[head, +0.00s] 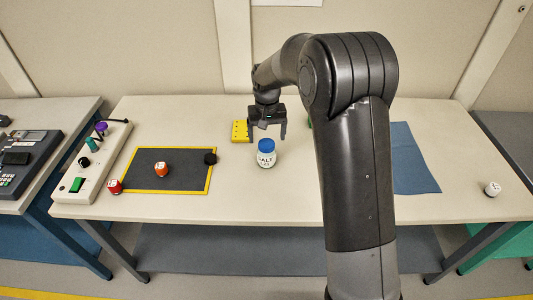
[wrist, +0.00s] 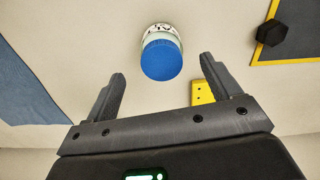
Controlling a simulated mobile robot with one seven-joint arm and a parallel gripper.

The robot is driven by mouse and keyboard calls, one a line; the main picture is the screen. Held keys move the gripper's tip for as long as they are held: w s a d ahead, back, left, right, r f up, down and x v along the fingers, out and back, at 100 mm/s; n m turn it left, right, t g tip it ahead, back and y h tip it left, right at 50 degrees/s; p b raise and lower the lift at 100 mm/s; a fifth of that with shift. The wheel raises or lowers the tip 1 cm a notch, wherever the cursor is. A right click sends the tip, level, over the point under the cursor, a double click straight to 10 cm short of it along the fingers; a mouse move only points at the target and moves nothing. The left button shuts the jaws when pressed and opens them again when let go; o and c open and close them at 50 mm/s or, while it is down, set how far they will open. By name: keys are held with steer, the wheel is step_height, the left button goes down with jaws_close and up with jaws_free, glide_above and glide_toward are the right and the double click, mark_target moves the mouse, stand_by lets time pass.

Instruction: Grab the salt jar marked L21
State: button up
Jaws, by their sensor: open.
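A white jar with a blue lid (head: 266,154) stands upright on the pale table near the middle in the head view. Its label reads SALT, with a second line too small to read surely. In the wrist view the blue lid (wrist: 161,60) lies ahead, between the lines of the two fingers, with part of the label behind it. My gripper (head: 268,135) is open and empty, just behind and above the jar in the head view. Its fingers also show in the wrist view (wrist: 162,72), apart from the jar.
A yellow block with holes (head: 240,131) lies close to my gripper. Left is a dark yellow-edged mat (head: 185,180) with an orange item (head: 161,168) and a black knob (head: 210,158). A blue cloth (head: 413,165) and a small white item (head: 492,189) lie right.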

mark_target(266, 151)
steer(key=f, duration=0.8)
steer(key=shift+w+a+f, duration=0.1)
steer(key=shift+w, duration=0.1)
steer(key=c, duration=1.3)
